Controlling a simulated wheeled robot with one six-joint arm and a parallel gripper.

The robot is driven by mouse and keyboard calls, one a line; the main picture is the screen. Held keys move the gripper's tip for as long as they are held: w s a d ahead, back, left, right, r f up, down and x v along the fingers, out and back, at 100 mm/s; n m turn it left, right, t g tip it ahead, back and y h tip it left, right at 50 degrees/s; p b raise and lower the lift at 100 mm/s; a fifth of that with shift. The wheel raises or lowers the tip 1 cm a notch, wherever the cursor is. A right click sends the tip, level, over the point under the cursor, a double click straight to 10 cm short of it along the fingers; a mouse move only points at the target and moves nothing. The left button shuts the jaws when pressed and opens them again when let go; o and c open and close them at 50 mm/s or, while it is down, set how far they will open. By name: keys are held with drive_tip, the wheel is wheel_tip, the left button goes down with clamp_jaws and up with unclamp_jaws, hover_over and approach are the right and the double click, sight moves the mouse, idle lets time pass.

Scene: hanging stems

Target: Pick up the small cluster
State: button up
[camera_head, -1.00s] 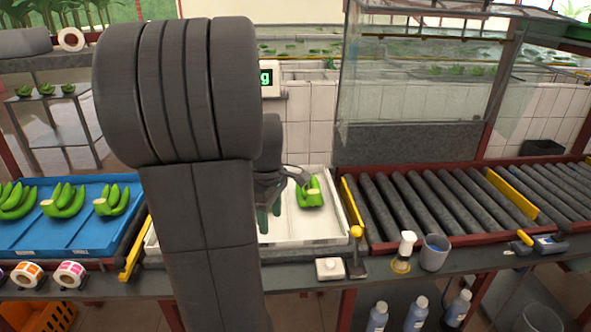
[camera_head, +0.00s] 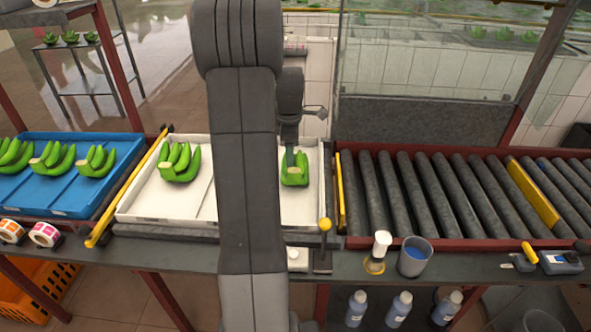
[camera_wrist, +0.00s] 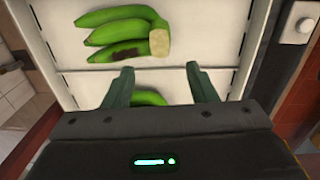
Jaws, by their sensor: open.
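The white tray (camera_head: 155,214) holds two green banana clusters. The smaller-looking cluster (camera_head: 295,178) lies in the right part, and a wider cluster (camera_head: 180,172) lies in the left part. My gripper (camera_head: 292,157) is just over the right cluster, its fingers overlapping it in the head view. In the wrist view my gripper (camera_wrist: 161,83) is open, with the right cluster (camera_wrist: 147,98) partly between and beyond the fingers, mostly hidden by the gripper body. The left cluster (camera_wrist: 112,32), with a dark patch and a pale cut end, shows ahead. I cannot tell whether the fingers touch the fruit.
A blue tray (camera_head: 60,205) with several banana clusters stands at left, past a yellow bar (camera_head: 125,190). A roller conveyor (camera_head: 430,195) runs at right. A yellow-knobbed lever (camera_head: 326,226), a bottle (camera_head: 378,250) and a grey cup (camera_head: 414,256) stand along the front edge.

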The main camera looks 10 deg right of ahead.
sight(293, 170)
drive_tip(key=shift+d+f+p, duration=0.2)
drive_tip(key=shift+f+p, duration=0.2)
drive_tip(key=shift+f, duration=1.2)
drive_tip(key=shift+d+f+p, duration=0.15)
drive_tip(key=shift+f+p, duration=0.2)
drive_tip(key=shift+f, duration=1.25)
drive_tip(key=shift+w, duration=0.1)
clamp_jaws()
wheel_tip(293, 170, up, 10)
drive_tip(key=b, duration=0.1)
